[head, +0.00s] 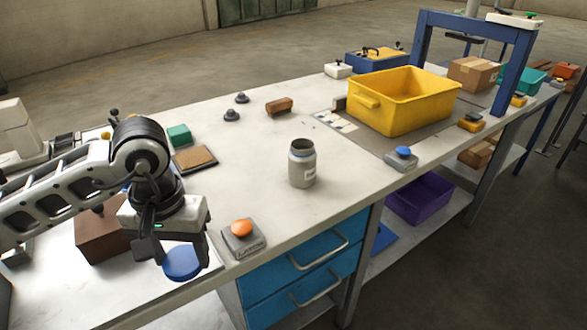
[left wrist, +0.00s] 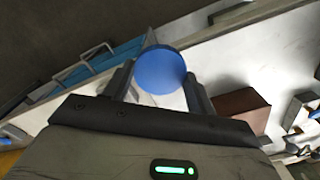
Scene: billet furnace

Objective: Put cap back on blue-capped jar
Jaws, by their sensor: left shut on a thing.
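The grey jar (head: 302,163) stands upright and open on the bench, with its dark mouth showing and a white label on its side. My left gripper (head: 180,250) is shut on the round blue cap (head: 182,263), in front and to the left of the jar. The cap hangs below the fingers, near the bench's front edge. In the left wrist view the blue cap (left wrist: 160,70) sits between the two fingers (left wrist: 157,85). The jar is not seen in the left wrist view. My right gripper is not in view.
An orange button box marked LATCH (head: 242,238) stands between the gripper and the jar. A brown block (head: 103,236) is left of the gripper. A yellow bin (head: 403,100) and a blue button box (head: 402,157) are right of the jar. The bench around the jar is clear.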

